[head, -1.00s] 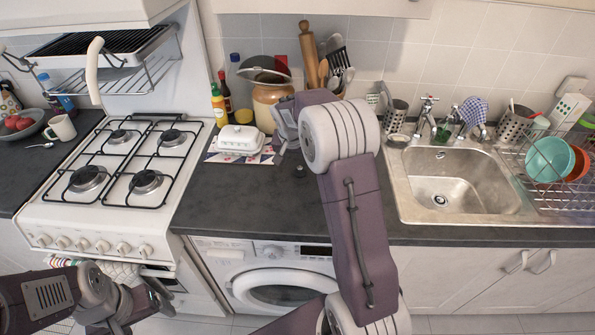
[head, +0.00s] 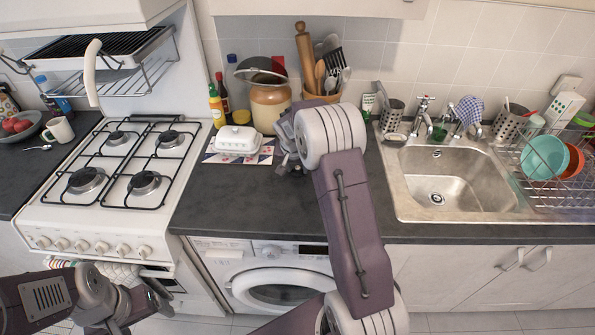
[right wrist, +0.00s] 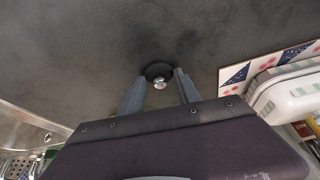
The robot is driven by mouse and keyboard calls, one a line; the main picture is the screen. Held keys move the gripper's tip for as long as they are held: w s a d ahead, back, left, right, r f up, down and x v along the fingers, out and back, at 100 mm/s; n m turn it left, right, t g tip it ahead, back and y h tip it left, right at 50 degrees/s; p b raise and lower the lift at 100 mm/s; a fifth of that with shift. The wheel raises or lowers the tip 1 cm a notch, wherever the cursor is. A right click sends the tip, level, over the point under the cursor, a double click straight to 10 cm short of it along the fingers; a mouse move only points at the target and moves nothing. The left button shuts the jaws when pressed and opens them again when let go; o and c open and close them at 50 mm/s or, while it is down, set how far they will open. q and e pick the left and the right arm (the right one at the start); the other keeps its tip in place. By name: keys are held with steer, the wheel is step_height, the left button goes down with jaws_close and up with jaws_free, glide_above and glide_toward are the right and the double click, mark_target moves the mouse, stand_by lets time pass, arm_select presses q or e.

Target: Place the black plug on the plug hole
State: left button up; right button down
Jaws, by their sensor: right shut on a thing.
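The black plug (right wrist: 153,70), a dark disc with a shiny metal knob, is at the dark worktop between the fingertips of my right gripper (right wrist: 160,86). The gripper is shut on it. I cannot tell whether it touches the worktop. In the head view my right gripper (head: 284,163) is low over the worktop left of the sink, and the plug is mostly hidden by it. The plug hole (head: 437,198) is a round metal drain in the floor of the empty sink (head: 465,185). My left gripper (head: 152,301) is low in front of the stove, its jaws unclear.
A white butter dish (head: 238,140) on a patterned mat and a brown-white crock (head: 269,108) stand near my right gripper. The tap (head: 425,115) rises behind the sink. A dish rack (head: 560,185) with bowls is at the right. The worktop's front is clear.

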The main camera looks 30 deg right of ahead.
mark_target(297, 168)
steer(key=shift+r, duration=0.1)
steer(key=shift+r, duration=0.4)
step_height(297, 168, up, 3)
steer(key=shift+w+f, duration=0.1)
steer(key=shift+f, duration=0.05)
steer(key=s+d+r, duration=0.5)
steer(key=d+r, duration=0.2)
steer(key=d, duration=0.3)
steer(key=shift+s+r, duration=0.15)
steer(key=shift+s, duration=0.25)
steer(key=shift+d, duration=0.15)
